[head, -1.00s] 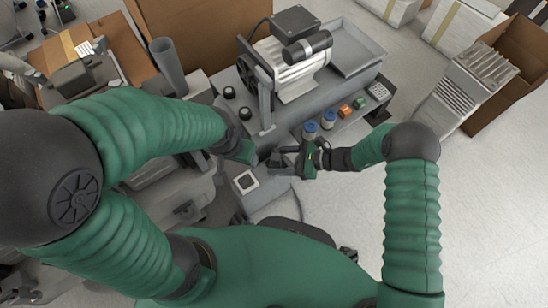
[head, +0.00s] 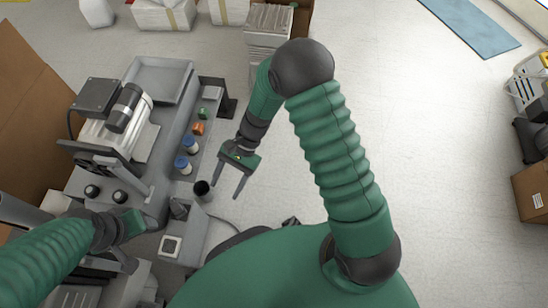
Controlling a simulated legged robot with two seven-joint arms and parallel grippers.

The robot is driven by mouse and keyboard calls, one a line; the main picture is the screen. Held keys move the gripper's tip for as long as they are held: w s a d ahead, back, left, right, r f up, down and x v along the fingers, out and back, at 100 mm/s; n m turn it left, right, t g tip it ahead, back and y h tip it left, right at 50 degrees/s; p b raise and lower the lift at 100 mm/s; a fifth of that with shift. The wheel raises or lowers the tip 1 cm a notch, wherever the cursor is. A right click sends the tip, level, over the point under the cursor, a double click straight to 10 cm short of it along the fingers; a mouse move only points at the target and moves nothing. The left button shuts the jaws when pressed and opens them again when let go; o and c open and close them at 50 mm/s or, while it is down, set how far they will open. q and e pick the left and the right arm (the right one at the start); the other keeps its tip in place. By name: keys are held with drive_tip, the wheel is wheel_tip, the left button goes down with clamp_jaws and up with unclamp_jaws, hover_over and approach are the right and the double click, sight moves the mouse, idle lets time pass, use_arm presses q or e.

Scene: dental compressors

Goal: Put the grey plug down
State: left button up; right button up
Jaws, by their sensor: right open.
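A small dark grey cylinder (head: 203,189), which looks like the grey plug, stands upright at the near end of the narrow grey shelf (head: 184,182). My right gripper (head: 226,190) is open and empty just right of it, with its fingers pointing down the picture. The near finger is close to the cylinder; I cannot tell whether they touch. My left gripper (head: 135,224) is at the lower left by the compressor bench; its jaws are too unclear to read.
Two blue-topped jars (head: 186,155), an orange piece (head: 198,128) and a green piece (head: 203,113) line the shelf. The compressor motor (head: 115,112) stands to its left. A grey box with a white square (head: 171,247) is below.

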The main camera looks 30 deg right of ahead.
drive_tip(key=s+d+r+n+t+h, duration=0.2)
drive_tip(key=d+r+n+t+h, duration=0.1)
drive_tip(key=d, duration=0.4)
drive_tip(key=s+d+r+n+t+h, duration=0.2)
drive_tip(key=s+d+r+n+h, duration=0.1)
drive_tip(key=d+r+n, duration=0.4)
drive_tip(key=shift+d+r+n+t+h, duration=0.4)
drive_tip(key=shift+d+r+h, duration=0.1)
drive_tip(key=shift+h, duration=0.4)
drive_tip(key=shift+r, duration=0.1)
